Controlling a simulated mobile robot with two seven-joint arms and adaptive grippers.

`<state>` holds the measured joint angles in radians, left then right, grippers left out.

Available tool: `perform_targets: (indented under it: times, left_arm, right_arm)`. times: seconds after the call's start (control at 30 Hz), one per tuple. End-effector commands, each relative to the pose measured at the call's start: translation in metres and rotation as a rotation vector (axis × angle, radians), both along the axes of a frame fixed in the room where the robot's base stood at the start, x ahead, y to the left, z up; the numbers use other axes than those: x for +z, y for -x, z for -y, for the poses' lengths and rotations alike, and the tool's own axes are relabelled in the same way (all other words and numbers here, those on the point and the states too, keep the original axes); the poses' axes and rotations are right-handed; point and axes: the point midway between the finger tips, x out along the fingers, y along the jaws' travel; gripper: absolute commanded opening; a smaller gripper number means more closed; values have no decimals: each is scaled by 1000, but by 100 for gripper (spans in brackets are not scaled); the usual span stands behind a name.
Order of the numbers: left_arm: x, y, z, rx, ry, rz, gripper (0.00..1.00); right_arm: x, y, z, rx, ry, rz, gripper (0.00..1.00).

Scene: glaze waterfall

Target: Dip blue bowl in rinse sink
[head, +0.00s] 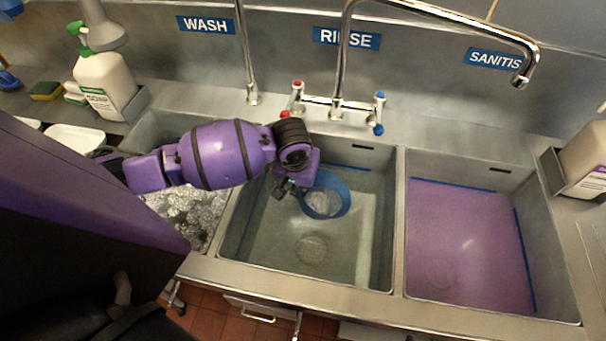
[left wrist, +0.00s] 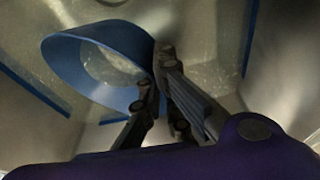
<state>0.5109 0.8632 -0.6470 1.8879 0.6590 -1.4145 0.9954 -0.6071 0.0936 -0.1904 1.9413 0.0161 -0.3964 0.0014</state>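The blue bowl (head: 326,198) is in the rinse sink (head: 382,215), the middle basin under the RINSE label, near its back. My left gripper (head: 298,188) reaches in from the left and is shut on the bowl's rim. In the left wrist view the bowl (left wrist: 95,65) is tilted, with its rim between the fingers of the gripper (left wrist: 155,80). The sink holds clear water, and I cannot tell how much of the bowl is under it. My right gripper is in neither view.
The foamy wash sink (head: 190,220) is on the left and the purple sanitising sink (head: 465,240) on the right. A curved tap (head: 340,60) and its red and blue handles (head: 335,102) stand behind the rinse sink. A soap bottle (head: 104,85) stands at the back left.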

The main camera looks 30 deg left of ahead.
Motion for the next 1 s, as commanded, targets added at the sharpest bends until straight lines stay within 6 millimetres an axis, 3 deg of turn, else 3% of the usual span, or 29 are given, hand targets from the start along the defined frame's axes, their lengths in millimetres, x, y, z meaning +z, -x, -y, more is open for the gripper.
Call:
perform_targets:
  times: [0.2, 0.5, 1.0]
  left_arm:
    - [-30, 2, 0, 2, 1, -6, 0]
    - [-61, 1, 0, 1, 2, -4, 0]
    - [-70, 0, 0, 1, 1, 1, 0]
  right_arm:
    - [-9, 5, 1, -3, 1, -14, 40]
    - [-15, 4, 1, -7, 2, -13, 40]
    - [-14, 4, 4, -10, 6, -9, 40]
